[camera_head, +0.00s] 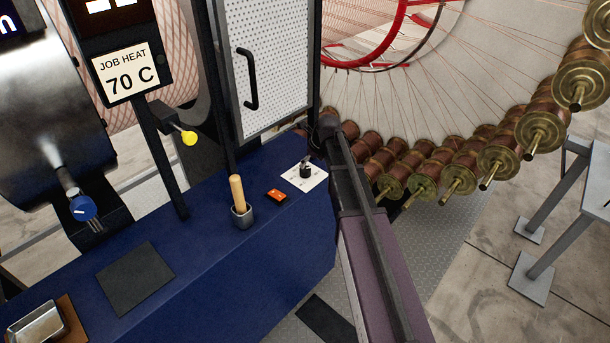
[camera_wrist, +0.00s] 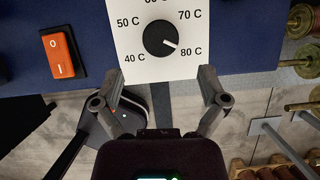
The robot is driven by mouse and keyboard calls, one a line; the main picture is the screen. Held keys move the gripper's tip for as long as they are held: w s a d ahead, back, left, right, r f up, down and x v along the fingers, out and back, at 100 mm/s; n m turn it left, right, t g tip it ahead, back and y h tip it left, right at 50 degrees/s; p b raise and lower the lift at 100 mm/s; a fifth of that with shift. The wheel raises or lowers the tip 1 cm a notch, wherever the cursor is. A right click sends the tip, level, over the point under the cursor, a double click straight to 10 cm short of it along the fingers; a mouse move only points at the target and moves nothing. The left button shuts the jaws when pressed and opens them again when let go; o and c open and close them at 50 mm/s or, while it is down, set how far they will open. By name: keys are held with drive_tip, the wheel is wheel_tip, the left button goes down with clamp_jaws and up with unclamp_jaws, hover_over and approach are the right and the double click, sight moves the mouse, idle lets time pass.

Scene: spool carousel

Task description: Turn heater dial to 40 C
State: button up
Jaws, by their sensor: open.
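The heater dial is a round black knob (camera_wrist: 160,38) on a white plate (camera_wrist: 121,20) marked 40 C, 50 C, 70 C and 80 C, with another label cut off at the top edge. Its white pointer line aims at the lower right, towards 80 C. In the head view the dial (camera_head: 306,171) shows small on its white plate at the far right end of the blue bench. My gripper (camera_wrist: 164,76) is open and empty in the wrist view. Its fingertips lie below the knob in the picture, near the plate's lower edge, apart from the knob.
An orange rocker switch (camera_wrist: 61,54) sits left of the plate; it also shows in the head view (camera_head: 277,195). A wooden-handled tool in a grey cup (camera_head: 241,214) stands left of it. A sign (camera_head: 125,74) reads JOB HEAT 70 C. Copper spools (camera_head: 463,170) hang at the right.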

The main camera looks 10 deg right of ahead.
sight(306, 170)
drive_tip(key=shift+b+x, duration=2.6)
drive_tip(key=shift+x, duration=0.55)
drive_tip(key=c, duration=1.1)
